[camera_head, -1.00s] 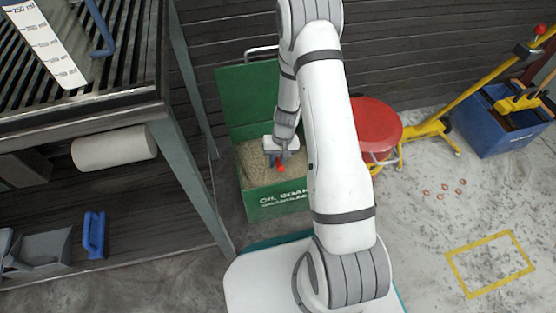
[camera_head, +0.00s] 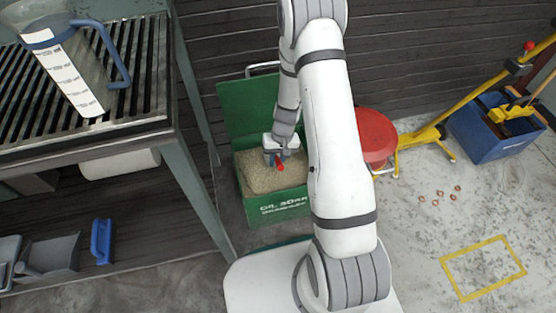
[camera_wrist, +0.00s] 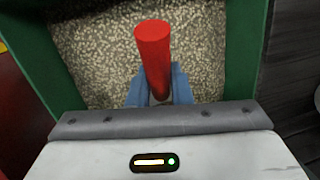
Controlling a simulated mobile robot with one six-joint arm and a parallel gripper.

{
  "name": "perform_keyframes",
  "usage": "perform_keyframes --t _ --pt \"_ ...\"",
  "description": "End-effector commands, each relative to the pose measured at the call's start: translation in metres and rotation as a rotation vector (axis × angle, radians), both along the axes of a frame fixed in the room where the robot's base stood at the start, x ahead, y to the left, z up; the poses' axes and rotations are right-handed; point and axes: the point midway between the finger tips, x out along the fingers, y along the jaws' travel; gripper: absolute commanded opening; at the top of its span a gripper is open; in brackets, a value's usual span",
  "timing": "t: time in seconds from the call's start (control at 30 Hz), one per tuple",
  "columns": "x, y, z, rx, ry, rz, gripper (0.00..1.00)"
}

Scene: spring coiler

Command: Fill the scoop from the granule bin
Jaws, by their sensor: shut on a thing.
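The green granule bin (camera_head: 272,212) stands open on the floor in the middle of the head view, its lid (camera_head: 246,98) raised at the back. It holds tan granules (camera_head: 258,176), which also fill much of the wrist view (camera_wrist: 215,55). My gripper (camera_head: 276,156) is down inside the bin's opening, over the granules. In the wrist view my gripper (camera_wrist: 160,92) is shut on a red handle (camera_wrist: 153,50), taken to be the scoop's. The scoop's bowl is hidden, so I cannot tell whether granules are in it.
A slatted workbench (camera_head: 135,105) with a measuring jug (camera_head: 70,60) stands left of the bin. A red stool (camera_head: 374,135) stands to the right. A blue mop bucket (camera_head: 490,135) is farther right. Yellow-marked floor (camera_head: 483,268) lies at lower right.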

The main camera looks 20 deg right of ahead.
Motion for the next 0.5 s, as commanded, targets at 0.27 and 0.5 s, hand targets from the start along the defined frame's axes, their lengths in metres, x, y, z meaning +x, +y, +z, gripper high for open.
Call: perform_keyframes --t 0.27,0.5 --pt "0.0 0.0 0.026 0.0 -0.001 0.0 0.0" --pt "0.0 0.0 0.045 0.0 -0.001 0.001 0.0"
